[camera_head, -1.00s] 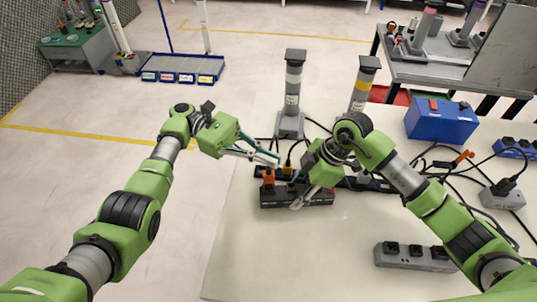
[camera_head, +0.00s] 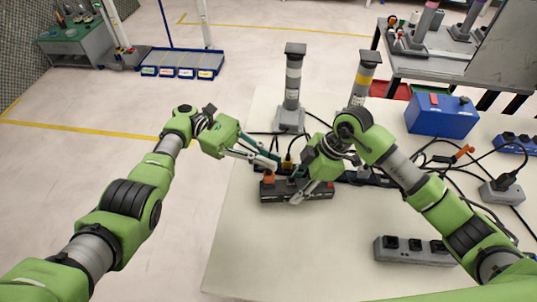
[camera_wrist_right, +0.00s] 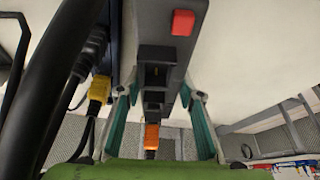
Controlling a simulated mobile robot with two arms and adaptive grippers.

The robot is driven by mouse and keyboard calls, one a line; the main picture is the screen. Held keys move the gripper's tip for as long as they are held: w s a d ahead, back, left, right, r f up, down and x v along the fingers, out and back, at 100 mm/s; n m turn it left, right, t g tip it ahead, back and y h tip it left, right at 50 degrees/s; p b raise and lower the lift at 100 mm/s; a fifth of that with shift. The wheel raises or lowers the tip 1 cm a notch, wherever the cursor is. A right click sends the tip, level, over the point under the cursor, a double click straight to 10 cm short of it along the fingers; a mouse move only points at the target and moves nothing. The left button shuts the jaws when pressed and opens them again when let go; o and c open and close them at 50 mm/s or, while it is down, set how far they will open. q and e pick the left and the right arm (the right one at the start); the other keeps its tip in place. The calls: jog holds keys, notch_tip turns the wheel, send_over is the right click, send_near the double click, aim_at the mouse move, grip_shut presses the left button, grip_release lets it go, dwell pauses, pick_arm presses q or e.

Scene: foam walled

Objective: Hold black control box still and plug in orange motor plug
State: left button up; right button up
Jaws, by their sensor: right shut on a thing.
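The black control box (camera_head: 318,193) lies on the light table, with a red button at its right end. It also shows in the right wrist view (camera_wrist_right: 158,62). My right gripper (camera_head: 302,189) is shut across the box, with a teal-lined finger on either side in the right wrist view (camera_wrist_right: 160,98). The orange motor plug (camera_head: 269,178) stands at the box's left end; it shows in the right wrist view too (camera_wrist_right: 152,137). I cannot tell whether it is fully seated. My left gripper (camera_head: 274,163) is just above and behind that plug; its tips are too small to read.
A yellow plug (camera_head: 287,161) on a black cable is behind the box. Two striped posts (camera_head: 291,88) stand farther back. A blue case (camera_head: 441,116), cables and a grey socket strip (camera_head: 415,254) are to the right. The table's front left is clear.

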pick_arm(q)
jog(key=shift+o, duration=0.9)
jog(key=shift+r, duration=0.1)
notch_tip(320, 180, up, 10)
pick_arm(e)
jog(key=o, duration=1.4)
jog(key=shift+c, duration=0.2)
